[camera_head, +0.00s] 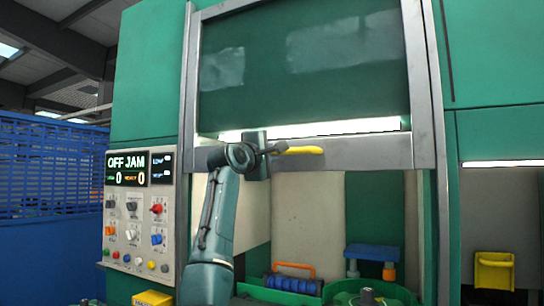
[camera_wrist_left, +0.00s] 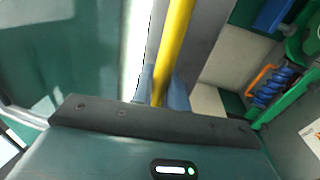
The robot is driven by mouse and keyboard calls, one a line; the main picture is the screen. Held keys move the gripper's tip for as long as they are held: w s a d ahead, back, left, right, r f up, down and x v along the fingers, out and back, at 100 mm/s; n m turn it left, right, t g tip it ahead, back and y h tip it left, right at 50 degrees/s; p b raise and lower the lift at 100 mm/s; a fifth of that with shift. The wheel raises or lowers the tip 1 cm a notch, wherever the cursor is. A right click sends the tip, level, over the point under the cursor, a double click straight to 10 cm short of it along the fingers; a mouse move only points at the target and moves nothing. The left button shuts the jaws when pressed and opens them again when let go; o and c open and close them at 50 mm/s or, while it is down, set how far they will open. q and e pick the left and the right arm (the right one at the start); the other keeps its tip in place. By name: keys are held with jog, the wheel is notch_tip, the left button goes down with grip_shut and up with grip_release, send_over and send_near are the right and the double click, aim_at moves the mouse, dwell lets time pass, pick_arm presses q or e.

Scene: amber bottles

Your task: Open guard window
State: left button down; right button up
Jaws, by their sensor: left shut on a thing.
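The guard window (camera_head: 300,75) is a dark green tinted pane in a grey metal frame, in the upper middle of the head view. Its bottom rail (camera_head: 370,150) carries a yellow handle (camera_head: 308,150). Below the rail the machine's interior shows through an open gap. My left gripper (camera_head: 278,149) is at the rail, shut on the yellow handle. In the left wrist view the handle (camera_wrist_left: 177,40) runs between the two blue-grey fingers (camera_wrist_left: 160,90). The handle's part inside the grip is hidden. My right gripper is in neither view.
A control panel (camera_head: 138,210) with buttons and an "OFF JAM" display stands left of the window. Inside the opening are a blue coiled part (camera_head: 292,284) with an orange handle and a blue stand (camera_head: 374,252). A yellow bin (camera_head: 494,271) is at the right.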

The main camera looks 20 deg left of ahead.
pick_arm(q)
jog(key=c, duration=1.4)
grip_release()
jog(key=shift+c, duration=0.2)
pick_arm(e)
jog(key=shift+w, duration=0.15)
